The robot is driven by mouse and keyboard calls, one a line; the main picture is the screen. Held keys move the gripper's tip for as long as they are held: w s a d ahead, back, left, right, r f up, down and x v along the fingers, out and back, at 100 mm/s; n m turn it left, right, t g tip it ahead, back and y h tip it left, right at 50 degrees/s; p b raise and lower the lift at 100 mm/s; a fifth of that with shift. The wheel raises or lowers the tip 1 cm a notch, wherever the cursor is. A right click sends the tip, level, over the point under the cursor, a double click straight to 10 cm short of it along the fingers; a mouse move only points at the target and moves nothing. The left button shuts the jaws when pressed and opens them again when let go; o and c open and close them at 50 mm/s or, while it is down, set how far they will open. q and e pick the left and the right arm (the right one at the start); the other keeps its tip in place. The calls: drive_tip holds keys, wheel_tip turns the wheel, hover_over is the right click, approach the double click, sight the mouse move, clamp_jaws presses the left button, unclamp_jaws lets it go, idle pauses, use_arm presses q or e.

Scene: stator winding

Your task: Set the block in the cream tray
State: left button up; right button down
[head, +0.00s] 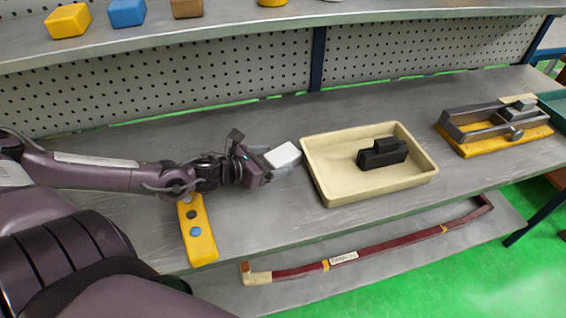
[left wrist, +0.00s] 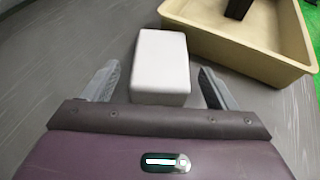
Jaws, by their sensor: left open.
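A white block (head: 283,155) lies on the grey bench just left of the cream tray (head: 329,193). My left gripper (head: 267,163) is open at the block's left side. In the left wrist view the block (left wrist: 160,66) sits between and just ahead of the two spread fingers of my left gripper (left wrist: 157,86), with gaps on both sides. The cream tray (left wrist: 232,50) is beyond it at the upper right. The tray holds a black stepped part (head: 382,154). My right gripper is not in view.
A yellow strip with buttons (head: 199,230) lies below my left forearm. A metal fixture on a yellow base (head: 493,125) stands right of the tray. A shelf above holds yellow (head: 68,21), blue (head: 127,12) and brown (head: 187,8) blocks. A dark red bar (head: 375,247) lies on the lower shelf.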

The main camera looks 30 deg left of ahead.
sight(283, 157)
use_arm(q)
drive_tip(key=shift+b+x, duration=0.3)
drive_tip(key=shift+x, duration=1.6)
drive_tip(key=shift+r, duration=0.1)
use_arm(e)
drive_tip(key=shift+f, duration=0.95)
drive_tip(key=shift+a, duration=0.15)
use_arm(q)
drive_tip(key=shift+c, duration=0.8)
drive_tip(key=c, duration=1.1)
drive_tip(key=shift+r, duration=0.1)
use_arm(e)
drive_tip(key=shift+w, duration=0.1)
use_arm(q)
drive_tip(key=shift+r, duration=0.1)
